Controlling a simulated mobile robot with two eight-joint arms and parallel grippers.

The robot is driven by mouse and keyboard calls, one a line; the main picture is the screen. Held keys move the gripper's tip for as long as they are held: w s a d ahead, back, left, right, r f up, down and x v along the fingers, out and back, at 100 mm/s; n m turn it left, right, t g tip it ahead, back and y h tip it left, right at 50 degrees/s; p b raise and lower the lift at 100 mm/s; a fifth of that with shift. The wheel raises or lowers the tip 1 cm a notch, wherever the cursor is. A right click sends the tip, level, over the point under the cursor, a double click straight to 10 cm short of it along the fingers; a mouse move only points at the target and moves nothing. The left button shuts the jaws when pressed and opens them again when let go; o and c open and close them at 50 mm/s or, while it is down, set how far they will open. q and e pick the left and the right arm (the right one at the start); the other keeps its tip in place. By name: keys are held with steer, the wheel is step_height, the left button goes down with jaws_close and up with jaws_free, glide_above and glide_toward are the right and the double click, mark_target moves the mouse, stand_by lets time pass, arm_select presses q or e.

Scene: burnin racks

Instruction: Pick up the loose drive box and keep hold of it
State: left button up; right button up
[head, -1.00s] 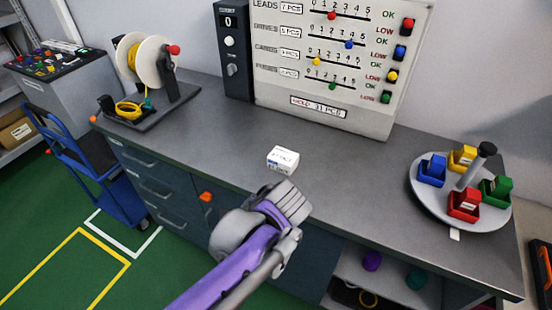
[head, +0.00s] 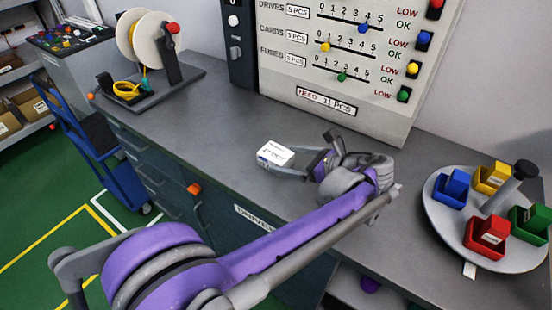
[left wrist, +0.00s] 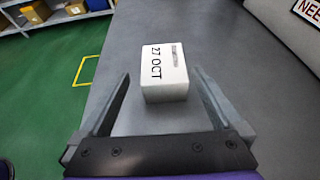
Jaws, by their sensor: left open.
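The loose drive box (head: 275,153) is a small white box on the grey bench top, near the front edge. In the left wrist view the box (left wrist: 165,72) shows "27 OCT" on its top and lies ahead, between the lines of the two fingers. My left gripper (head: 290,160) is open, with its fingers reaching toward the box from the right. My right gripper is not in view.
A round tray (head: 452,240) with coloured bins stands at the right. A wire spool stand (head: 160,85) is at the back left. A count board (head: 335,110) stands behind the box. The bench around the box is clear.

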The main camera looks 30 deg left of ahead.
mark_target(284, 157)
arm_select(q)
steer(key=x, duration=0.5)
steer(key=shift+w+b, duration=0.3)
steer(key=shift+c, duration=0.3)
steer(key=c, duration=1.2)
